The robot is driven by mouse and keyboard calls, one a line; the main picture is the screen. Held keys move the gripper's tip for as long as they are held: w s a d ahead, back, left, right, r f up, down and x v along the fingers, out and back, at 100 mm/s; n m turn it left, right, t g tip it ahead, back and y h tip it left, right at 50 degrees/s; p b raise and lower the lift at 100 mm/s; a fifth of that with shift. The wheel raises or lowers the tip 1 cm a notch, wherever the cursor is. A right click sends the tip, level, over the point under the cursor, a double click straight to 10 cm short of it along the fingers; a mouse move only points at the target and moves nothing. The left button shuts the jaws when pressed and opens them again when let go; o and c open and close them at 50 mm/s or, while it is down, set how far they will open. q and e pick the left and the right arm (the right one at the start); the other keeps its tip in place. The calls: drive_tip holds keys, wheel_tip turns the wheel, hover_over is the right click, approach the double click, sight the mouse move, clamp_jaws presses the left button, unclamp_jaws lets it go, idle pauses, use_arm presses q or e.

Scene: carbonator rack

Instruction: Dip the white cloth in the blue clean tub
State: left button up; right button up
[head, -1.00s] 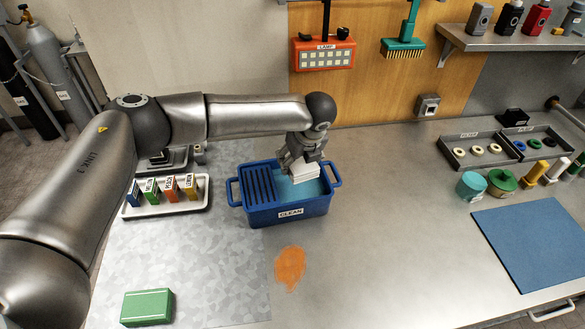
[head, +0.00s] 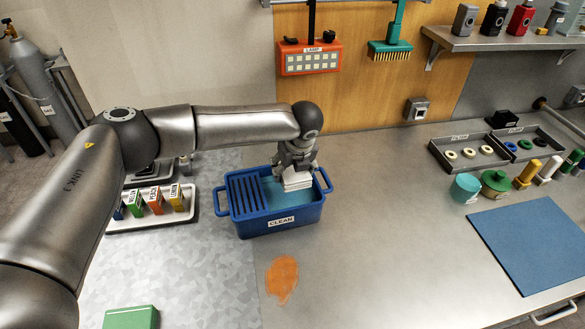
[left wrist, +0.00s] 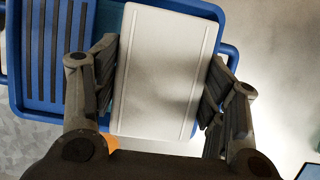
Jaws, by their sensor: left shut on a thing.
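The blue tub (head: 248,229), labelled CLEAN, stands on the bench in the head view. It has a slatted rack on its left side and light blue water (head: 273,192) on its right. My left gripper (head: 295,163) points down over the water side, shut on the white cloth (head: 297,182), a folded block. The cloth's lower end is within the tub's opening, low by the water; I cannot tell how deep it reaches. In the left wrist view the fingers (left wrist: 160,80) sit on both sides of the cloth (left wrist: 168,50). My right gripper is not in view.
An orange stain (head: 282,279) lies on the bench in front of the tub. A green block (head: 131,318) is at the lower left. A tray of coloured packets (head: 180,219) stands left of the tub. A blue mat (head: 535,240) lies far right; the bench between is clear.

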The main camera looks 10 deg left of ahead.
use_arm(q)
drive_tip(key=shift+f+b, duration=3)
drive_tip(key=shift+b, duration=0.2)
drive_tip(key=shift+f, duration=0.85)
drive_tip(key=shift+r, duration=0.15)
wheel_tip(320, 180, up, 9)
drive_tip(key=p, duration=0.9)
drive_tip(key=shift+f, duration=0.2)
drive_tip(key=shift+f, duration=0.1)
drive_tip(key=shift+s, duration=0.1)
